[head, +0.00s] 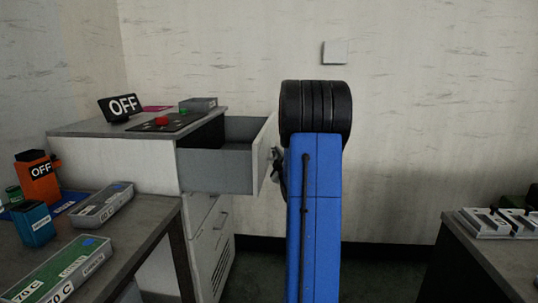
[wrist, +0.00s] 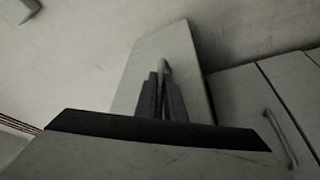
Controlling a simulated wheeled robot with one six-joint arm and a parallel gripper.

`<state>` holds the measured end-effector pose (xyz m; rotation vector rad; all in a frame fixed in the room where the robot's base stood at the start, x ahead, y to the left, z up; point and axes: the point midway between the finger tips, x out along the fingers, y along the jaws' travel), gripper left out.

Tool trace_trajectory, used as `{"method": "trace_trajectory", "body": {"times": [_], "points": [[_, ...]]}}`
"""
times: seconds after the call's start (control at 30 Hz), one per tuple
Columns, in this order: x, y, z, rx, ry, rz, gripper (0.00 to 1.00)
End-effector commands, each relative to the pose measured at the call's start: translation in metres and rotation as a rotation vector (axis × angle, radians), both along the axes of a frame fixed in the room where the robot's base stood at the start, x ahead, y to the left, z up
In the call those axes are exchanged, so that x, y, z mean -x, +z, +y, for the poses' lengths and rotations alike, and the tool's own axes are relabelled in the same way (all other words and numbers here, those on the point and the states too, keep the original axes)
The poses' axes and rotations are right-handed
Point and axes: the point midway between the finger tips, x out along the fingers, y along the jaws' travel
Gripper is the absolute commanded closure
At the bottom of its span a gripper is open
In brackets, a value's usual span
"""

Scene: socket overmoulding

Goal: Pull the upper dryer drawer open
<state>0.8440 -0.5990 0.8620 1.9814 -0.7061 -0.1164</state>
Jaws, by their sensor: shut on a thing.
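The dryer (head: 120,165) is a pale cabinet at the left of the head view. Its upper drawer (head: 215,170) stands well out from the body, and its grey side and open inside show. In the wrist view the drawer's pale front panel (wrist: 185,60) is directly ahead. My gripper (wrist: 162,95) is shut on the upper drawer's handle (wrist: 165,68) in front of that panel. In the head view my gripper (head: 277,172) is at the drawer front, partly hidden by my blue arm. The lower drawer, with its own handle (wrist: 280,135), is closed.
An OFF sign (head: 121,107) and a red button (head: 162,121) are on top of the dryer. A table (head: 150,225) at left holds labelled trays (head: 60,272) and an orange device (head: 38,180). Another table (head: 490,255) stands at right. Floor between is clear.

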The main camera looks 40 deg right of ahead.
Motion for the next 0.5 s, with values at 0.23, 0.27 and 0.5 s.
{"method": "trace_trajectory", "body": {"times": [0.23,0.27,0.5], "points": [[0.0037,-0.0015,-0.0027,-0.002,0.000,0.002,1.00],[0.0037,-0.0015,-0.0027,-0.002,0.000,0.002,1.00],[0.0036,-0.0015,-0.0027,-0.002,0.000,0.002,0.83]]}}
